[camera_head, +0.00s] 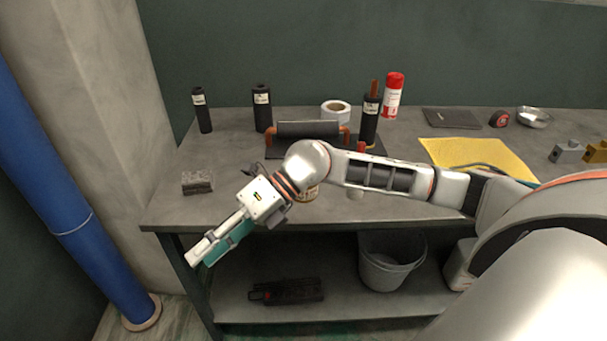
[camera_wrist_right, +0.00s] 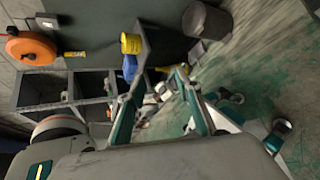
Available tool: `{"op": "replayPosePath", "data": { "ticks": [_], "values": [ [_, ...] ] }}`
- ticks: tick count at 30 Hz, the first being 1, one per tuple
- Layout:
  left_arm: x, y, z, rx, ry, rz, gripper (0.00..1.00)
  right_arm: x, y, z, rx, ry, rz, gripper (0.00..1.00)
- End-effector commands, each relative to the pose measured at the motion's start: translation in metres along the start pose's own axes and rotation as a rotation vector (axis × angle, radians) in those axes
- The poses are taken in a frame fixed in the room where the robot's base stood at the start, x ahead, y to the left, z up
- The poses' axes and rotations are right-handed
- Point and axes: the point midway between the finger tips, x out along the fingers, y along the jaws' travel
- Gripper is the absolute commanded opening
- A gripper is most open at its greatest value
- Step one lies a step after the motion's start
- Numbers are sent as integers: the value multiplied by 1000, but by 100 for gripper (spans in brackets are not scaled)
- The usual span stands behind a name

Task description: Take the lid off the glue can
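My right gripper (camera_head: 213,251) is beyond the bench's front left edge, to the left of that can and lower in the picture. In the right wrist view my right gripper (camera_wrist_right: 165,72) has its fingers apart with nothing held between them. My left gripper is not in view.
The grey workbench (camera_head: 235,205) carries black bottles (camera_head: 262,108), a red spray can (camera_head: 393,95), a tape roll (camera_head: 336,111), a grey block (camera_head: 197,182) and a yellow sheet (camera_head: 465,152). A bucket (camera_head: 388,262) stands on the lower shelf. A blue pipe (camera_head: 75,215) rises at left.

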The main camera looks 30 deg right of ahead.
Motion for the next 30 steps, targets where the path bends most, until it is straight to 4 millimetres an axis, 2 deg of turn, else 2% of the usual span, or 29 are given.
{"op": "replayPosePath", "data": {
  "ticks": [1,5,9,12,15,18,20,30],
  "values": [
    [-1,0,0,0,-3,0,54,-22,-14,8,-50,20,-108,34],
    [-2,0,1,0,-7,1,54,-82,-56,23,-124,59,-385,34],
    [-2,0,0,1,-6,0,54,-165,-90,44,-145,55,-676,34],
    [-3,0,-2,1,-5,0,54,-221,-103,56,-132,31,-841,34],
    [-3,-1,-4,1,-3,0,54,-263,-109,62,-110,6,-955,34],
    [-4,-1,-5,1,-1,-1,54,-286,-111,64,-95,-12,-1017,34],
    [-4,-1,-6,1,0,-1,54,-292,-114,65,-89,-17,-1036,34],
    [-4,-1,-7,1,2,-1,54,-280,-142,67,-85,-17,-1040,34]
  ]
}}
